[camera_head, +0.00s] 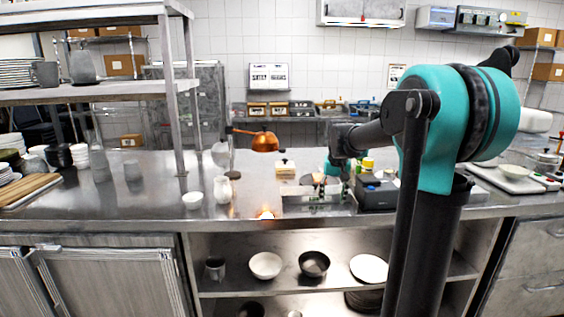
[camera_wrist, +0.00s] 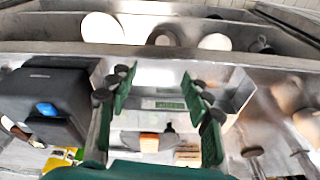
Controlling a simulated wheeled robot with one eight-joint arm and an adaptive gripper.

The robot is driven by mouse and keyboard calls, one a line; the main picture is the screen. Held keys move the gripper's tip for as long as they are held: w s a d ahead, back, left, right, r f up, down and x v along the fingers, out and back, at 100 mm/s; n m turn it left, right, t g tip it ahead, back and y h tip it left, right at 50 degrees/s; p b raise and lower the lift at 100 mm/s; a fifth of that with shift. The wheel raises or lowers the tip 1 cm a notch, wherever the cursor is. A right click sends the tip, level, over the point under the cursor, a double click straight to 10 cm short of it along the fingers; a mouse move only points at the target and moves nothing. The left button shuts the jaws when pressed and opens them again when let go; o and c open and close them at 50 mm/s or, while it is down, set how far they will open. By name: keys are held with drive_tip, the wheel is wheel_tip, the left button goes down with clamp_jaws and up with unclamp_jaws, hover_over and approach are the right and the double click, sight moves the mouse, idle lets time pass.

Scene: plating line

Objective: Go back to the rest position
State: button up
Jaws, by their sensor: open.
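My gripper is open and empty in the wrist view (camera_wrist: 158,84), its two green fingers spread wide apart. In the head view, my gripper (camera_head: 332,184) is small and dark, low in front of the arm's far end and over the front part of the steel counter. A shallow steel tray (camera_wrist: 237,92) lies below the fingers in the wrist view. A small label or scale-like strip shows between the fingers, too blurred to read. My teal arm hides part of the counter's right side in the head view.
A black device (camera_head: 376,192) stands close to the right of my gripper. A steel shelf post (camera_head: 172,110) rises at left.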

drive_tip(key=s+f, duration=0.5)
drive_tip(key=s, duration=0.4)
drive_tip(key=s+d+f+t, duration=0.1)
drive_tip(key=s+f, duration=0.5)
drive_tip(key=s, duration=0.3)
drive_tip(key=s+f+n+t, duration=0.1)
drive_tip(key=s+f, duration=0.5)
drive_tip(key=s, duration=0.4)
drive_tip(key=shift+d+f, duration=0.15)
drive_tip(key=shift+d, duration=0.1)
drive_tip(key=shift+s, duration=0.1)
